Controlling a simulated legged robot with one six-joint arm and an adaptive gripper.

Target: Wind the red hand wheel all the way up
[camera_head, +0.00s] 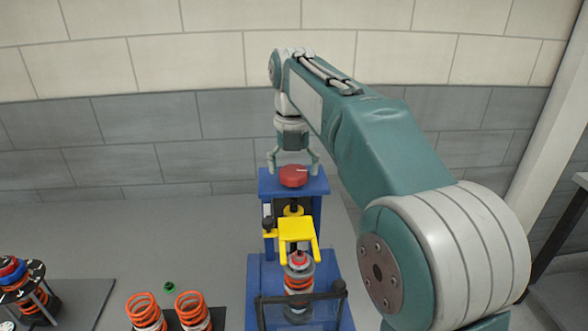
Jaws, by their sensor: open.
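The red hand wheel (293,176) sits on top of the blue fixture (263,185), with a short pale mark on its upper face. My gripper (293,162) is above the wheel with its fingers spread apart, one to each side. The fingertips are near the wheel's rim height; I cannot tell whether they touch it. Below the wheel, a yellow bracket (297,229) sits on the fixture's front, over an orange spring assembly (298,281).
A black bar (300,297) crosses the fixture's front. Two orange springs (145,308) stand at the lower left, with a small green part (169,286) behind them. A spring assembly (24,280) stands at the far left.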

